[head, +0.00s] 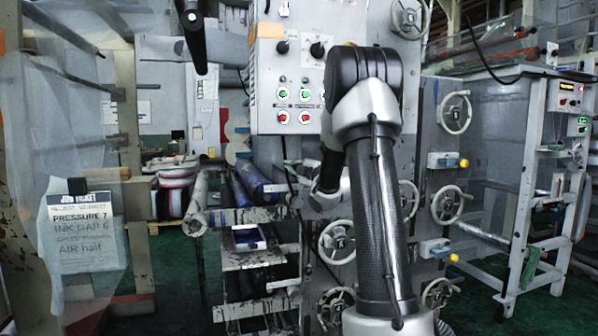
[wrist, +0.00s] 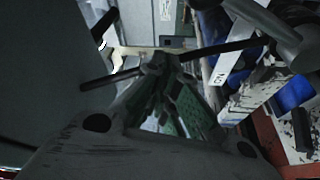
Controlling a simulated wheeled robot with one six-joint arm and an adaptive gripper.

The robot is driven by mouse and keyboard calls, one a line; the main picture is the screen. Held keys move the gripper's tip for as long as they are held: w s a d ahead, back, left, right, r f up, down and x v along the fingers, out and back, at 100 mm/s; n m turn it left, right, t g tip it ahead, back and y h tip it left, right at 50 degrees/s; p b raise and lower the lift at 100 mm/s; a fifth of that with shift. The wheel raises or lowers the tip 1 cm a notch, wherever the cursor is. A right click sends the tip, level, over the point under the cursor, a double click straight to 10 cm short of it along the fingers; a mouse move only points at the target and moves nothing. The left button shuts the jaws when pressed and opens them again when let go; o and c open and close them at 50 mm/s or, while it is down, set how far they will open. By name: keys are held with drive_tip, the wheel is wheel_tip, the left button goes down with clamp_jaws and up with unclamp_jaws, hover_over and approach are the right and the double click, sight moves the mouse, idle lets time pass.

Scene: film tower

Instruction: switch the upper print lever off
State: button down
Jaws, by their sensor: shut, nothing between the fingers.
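In the wrist view my gripper (wrist: 160,65) is shut and empty; neither lever can be made out there.
A control panel (head: 292,85) with knobs and lit buttons is behind my arm. Several handwheels (head: 454,113) stick out of the machine. A white frame stand (head: 530,170) is at right. A job ticket (head: 85,235) hangs at left. Green floor shows at lower right.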

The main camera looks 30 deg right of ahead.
drive_tip(key=s+d+f, duration=0.1)
drive_tip(key=s, duration=0.8)
drive_tip(key=shift+f, duration=0.2)
